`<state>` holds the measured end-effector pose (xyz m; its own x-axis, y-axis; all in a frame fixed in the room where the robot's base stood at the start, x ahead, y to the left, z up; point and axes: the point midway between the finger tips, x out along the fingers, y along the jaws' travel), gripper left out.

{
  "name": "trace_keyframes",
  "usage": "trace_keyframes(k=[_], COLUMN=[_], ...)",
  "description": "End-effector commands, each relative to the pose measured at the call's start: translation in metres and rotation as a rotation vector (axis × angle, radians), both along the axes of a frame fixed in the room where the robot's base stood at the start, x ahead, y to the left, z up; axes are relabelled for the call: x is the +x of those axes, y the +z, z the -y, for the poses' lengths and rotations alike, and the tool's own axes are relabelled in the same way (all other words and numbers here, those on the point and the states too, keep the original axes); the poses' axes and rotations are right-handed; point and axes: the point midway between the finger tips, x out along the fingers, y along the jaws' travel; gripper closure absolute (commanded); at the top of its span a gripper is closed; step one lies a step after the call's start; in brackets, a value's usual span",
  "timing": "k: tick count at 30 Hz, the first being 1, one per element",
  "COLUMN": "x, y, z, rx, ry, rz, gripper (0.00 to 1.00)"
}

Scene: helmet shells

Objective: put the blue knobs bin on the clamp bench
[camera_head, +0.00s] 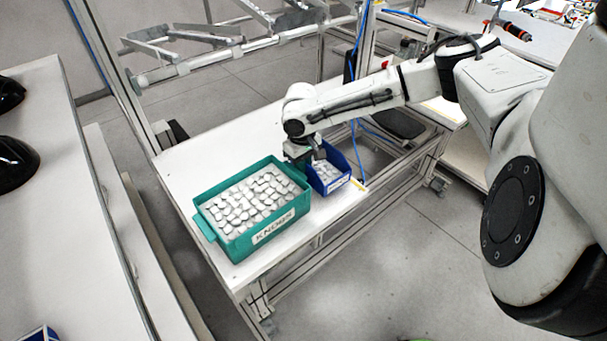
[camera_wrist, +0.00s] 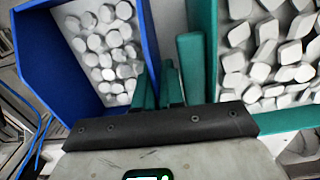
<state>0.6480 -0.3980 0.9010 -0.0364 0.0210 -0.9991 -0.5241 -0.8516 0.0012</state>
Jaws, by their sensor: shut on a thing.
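The blue knobs bin (camera_head: 330,184) is a small open box of pale knobs with a white label on its front. It is at the right end of the white table (camera_head: 222,145); I cannot tell whether it rests there or is slightly raised. My gripper (camera_head: 316,157) reaches down at its left side. In the wrist view, the teal fingers (camera_wrist: 158,82) straddle the right wall of the blue bin (camera_wrist: 45,60) and are shut on it. I cannot tell which surface is the clamp bench.
A larger teal bin (camera_head: 206,221) labelled KNOBS stands close to my gripper's left. Another bench (camera_head: 75,190) with black helmet shells (camera_head: 15,165) is at the left, with a blue corner (camera_head: 40,334) below. A back table (camera_head: 555,50) carries a red-black tool (camera_head: 515,31). Grey floor lies between.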

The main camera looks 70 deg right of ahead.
Motion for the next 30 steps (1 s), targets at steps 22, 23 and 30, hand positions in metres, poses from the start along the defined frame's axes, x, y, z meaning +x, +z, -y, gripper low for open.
trace_keyframes(k=[22, 23, 30], x=[0.000, 0.000, -0.001], y=[-0.033, -0.033, -0.033], z=[-0.001, -0.001, -0.001], rx=[0.001, 0.001, 0.001], ry=[0.000, 0.000, 0.000], rz=[-0.002, -0.002, -0.004], gripper=[0.82, 0.81, 0.81])
